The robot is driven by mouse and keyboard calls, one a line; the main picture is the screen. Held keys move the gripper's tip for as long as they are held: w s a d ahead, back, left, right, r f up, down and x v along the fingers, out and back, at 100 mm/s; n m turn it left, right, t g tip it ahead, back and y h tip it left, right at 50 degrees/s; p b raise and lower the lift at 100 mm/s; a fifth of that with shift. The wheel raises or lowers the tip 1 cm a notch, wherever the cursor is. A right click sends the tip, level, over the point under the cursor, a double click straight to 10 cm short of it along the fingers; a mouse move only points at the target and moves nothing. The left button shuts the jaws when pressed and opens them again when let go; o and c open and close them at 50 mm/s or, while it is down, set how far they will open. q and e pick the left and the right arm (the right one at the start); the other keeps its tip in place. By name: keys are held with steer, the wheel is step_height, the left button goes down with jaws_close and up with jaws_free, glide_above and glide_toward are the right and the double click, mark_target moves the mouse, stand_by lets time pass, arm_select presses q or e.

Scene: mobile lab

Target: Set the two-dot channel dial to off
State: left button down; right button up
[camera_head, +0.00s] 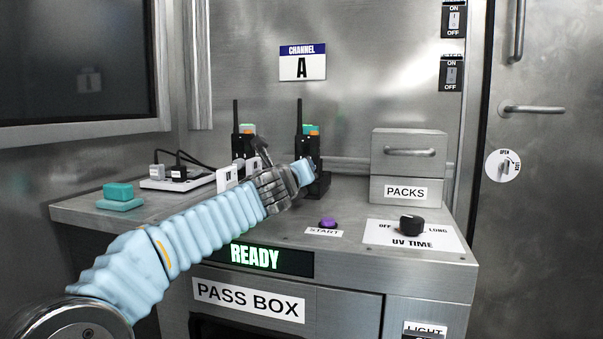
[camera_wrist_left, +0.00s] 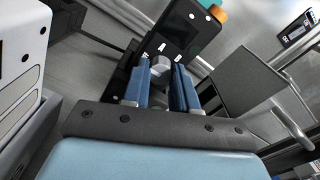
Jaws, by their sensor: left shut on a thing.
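Two black handheld radios stand at the back of the steel bench, a left radio (camera_head: 243,145) and a right radio (camera_head: 309,143). My left gripper (camera_head: 305,171) reaches the front of the right radio. In the left wrist view my left gripper (camera_wrist_left: 161,88) has its blue fingers shut on a grey round dial (camera_wrist_left: 161,66) on the black radio face (camera_wrist_left: 187,38). White marks sit around the dial, partly hidden by the fingers. I cannot clearly read the setting or the dot count. My right gripper is not in view.
A power strip (camera_head: 203,179) with plugs lies left of the radios. A PACKS box (camera_head: 405,190), a purple START button (camera_head: 328,223) and a black UV TIME knob (camera_head: 411,224) are to the right. A teal block (camera_head: 118,191) lies at the left.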

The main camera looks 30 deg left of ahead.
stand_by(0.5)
arm_select(q)
steer(key=c, duration=1.1)
jaws_free()
steer(key=shift+c, duration=0.2)
steer(key=shift+s, duration=0.1)
steer(key=v, duration=1.3)
steer(key=shift+s+b, duration=0.15)
steer(key=shift+b, duration=0.15)
steer(key=shift+s+f, duration=0.1)
steer(key=shift+s, duration=0.1)
